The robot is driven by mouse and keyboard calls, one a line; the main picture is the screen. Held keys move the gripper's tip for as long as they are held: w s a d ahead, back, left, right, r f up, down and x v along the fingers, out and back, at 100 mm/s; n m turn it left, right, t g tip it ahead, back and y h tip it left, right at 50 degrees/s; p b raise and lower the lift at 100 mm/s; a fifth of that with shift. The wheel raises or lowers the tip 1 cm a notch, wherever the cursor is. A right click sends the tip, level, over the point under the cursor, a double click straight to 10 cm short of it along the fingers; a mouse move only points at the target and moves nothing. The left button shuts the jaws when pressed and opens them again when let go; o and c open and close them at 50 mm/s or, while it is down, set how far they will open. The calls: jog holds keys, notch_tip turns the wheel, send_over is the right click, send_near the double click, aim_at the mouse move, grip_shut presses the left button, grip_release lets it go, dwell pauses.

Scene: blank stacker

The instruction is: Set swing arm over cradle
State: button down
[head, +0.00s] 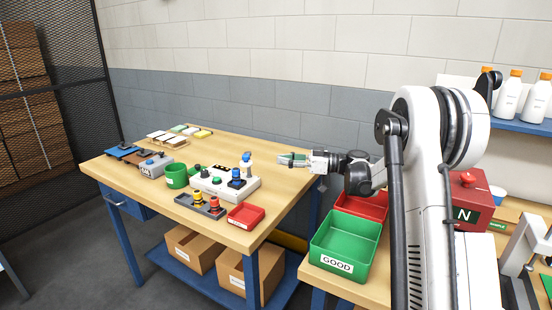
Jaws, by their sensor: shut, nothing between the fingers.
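My gripper (282,160) is shut and empty. It points left and shows against the right part of the wooden table (240,143). A white device (226,187) with blue and green knobs stands on the table, left of and nearer than my gripper. At this size I cannot tell which part is the swing arm or which is the cradle. My gripper appears apart from these devices.
A green cup (176,177), a grey tray (190,204) with small knobbed pieces and a red tray (245,215) are on the table. A green GOOD bin (335,265) and a red bin (362,204) are on the right bench. The table's back right is clear.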

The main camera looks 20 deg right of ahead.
aim_at(247, 156)
jog(key=x, duration=0.9)
jog(key=shift+t+b, duration=0.3)
